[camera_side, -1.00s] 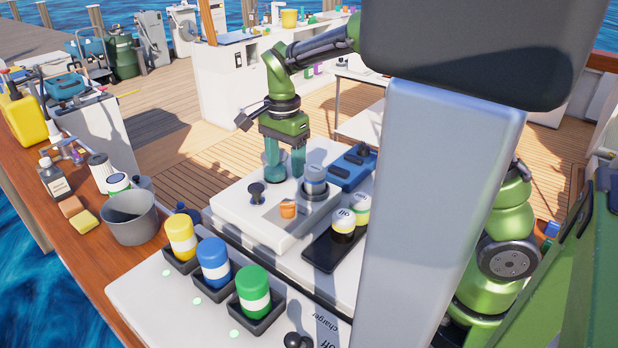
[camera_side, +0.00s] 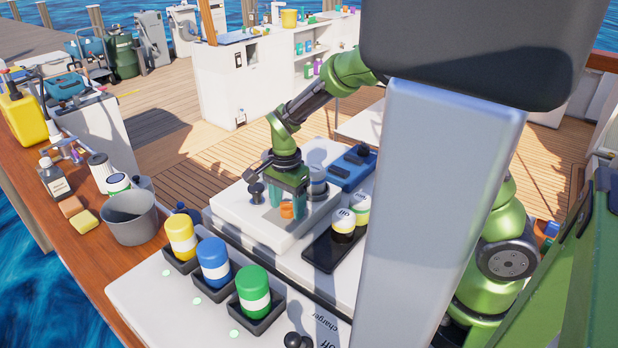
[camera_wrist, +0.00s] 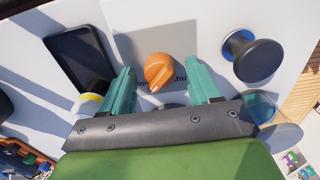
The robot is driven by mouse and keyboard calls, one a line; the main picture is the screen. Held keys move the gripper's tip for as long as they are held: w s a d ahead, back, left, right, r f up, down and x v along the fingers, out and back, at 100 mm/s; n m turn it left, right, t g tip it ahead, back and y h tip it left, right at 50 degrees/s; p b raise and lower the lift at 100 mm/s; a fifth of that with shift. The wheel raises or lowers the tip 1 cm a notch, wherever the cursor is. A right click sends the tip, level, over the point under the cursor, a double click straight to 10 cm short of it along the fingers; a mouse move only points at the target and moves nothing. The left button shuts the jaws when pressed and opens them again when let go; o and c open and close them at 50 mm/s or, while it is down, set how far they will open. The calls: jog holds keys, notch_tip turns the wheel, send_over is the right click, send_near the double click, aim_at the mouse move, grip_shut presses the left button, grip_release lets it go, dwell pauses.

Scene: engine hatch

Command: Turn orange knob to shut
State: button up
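The orange knob (camera_side: 286,210) sits on the top of the white hatch panel (camera_side: 262,236). In the wrist view the orange knob (camera_wrist: 159,71) shows a pale pointer line, and part of a dark label, seemingly ending in "hu", shows beside it. My gripper (camera_side: 286,208) is low over the panel, with its green fingers apart on either side of the knob. In the wrist view my gripper (camera_wrist: 161,82) has clear gaps between each finger and the knob. Whether the fingertips reach down to the panel cannot be told.
A black knob (camera_wrist: 252,56) stands close beside one finger. Yellow, blue and green canisters (camera_side: 252,284) stand in front.

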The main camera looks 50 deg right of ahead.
jog(key=c, duration=1)
jog(key=n, duration=0.4)
jog(key=shift+n, duration=0.4)
jog(key=n, duration=0.4)
jog(key=shift+n, duration=0.3)
jog(key=n, duration=0.4)
jog(key=shift+r+n, duration=0.1)
jog(key=shift+n, duration=2.2)
jog(key=o, duration=1.1)
jog(key=shift+c, duration=0.2)
